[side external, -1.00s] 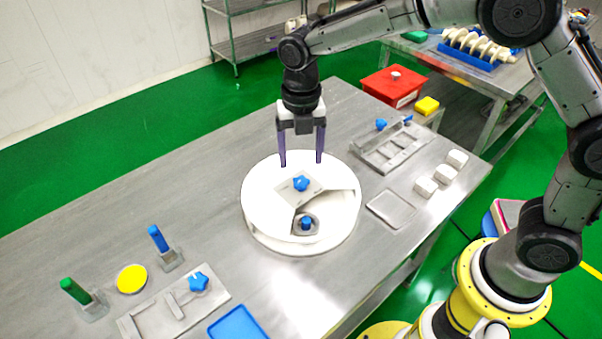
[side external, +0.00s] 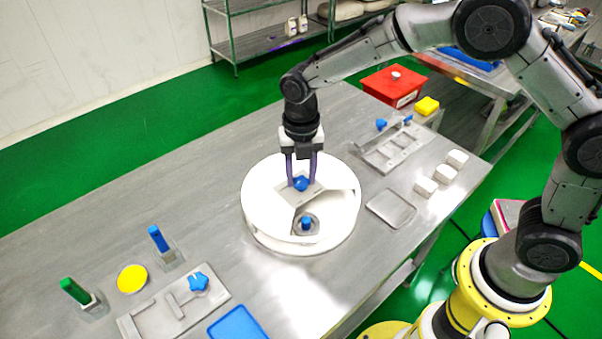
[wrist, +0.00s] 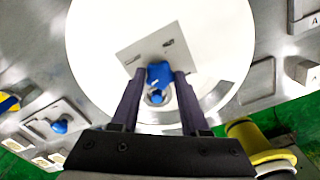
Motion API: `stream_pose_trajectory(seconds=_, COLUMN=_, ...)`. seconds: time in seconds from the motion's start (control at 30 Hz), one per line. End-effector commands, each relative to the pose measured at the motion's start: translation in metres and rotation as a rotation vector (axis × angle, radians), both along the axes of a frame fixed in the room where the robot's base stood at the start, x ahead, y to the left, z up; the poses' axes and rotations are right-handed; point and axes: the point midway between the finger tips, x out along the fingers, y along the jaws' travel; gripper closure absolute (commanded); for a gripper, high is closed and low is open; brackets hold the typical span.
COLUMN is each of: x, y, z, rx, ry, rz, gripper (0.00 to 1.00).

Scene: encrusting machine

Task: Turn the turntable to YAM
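The turntable (side external: 262,205) is a round white drum on the steel table. A cut-out in the drum's front shows a second blue knob (side external: 306,223). My gripper (side external: 302,183) points down over the turntable, its two dark fingers on either side of the top knob. In the wrist view the fingers (wrist: 160,76) appear to press on the knob (wrist: 160,72). The plate (wrist: 140,52) bears small dark marks; I cannot read YAM anywhere.
A grey fixture (side external: 390,150), a flat tray (side external: 391,208) and white blocks (side external: 425,187) lie right of the turntable. Left are a green-handled tool (side external: 75,291), a blue-handled tool (side external: 158,239), a yellow disc (side external: 132,278) and another fixture (side external: 165,312). The table's back left is clear.

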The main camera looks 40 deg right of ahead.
Motion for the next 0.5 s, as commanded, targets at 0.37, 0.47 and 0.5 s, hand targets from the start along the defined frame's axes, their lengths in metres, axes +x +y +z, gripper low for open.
stream_pose_trajectory(seconds=0.37, x=0.0001, y=0.0, z=0.0006, rx=0.0, ry=0.0, rz=0.0, gripper=1.0)
stream_pose_trajectory(seconds=0.47, x=0.0002, y=0.0, z=0.0007, rx=-0.001, ry=-0.001, rz=0.0, gripper=1.0)
stream_pose_trajectory(seconds=0.5, x=0.0002, y=0.0, z=0.0007, rx=0.0, ry=-0.001, rz=0.0, gripper=1.0)
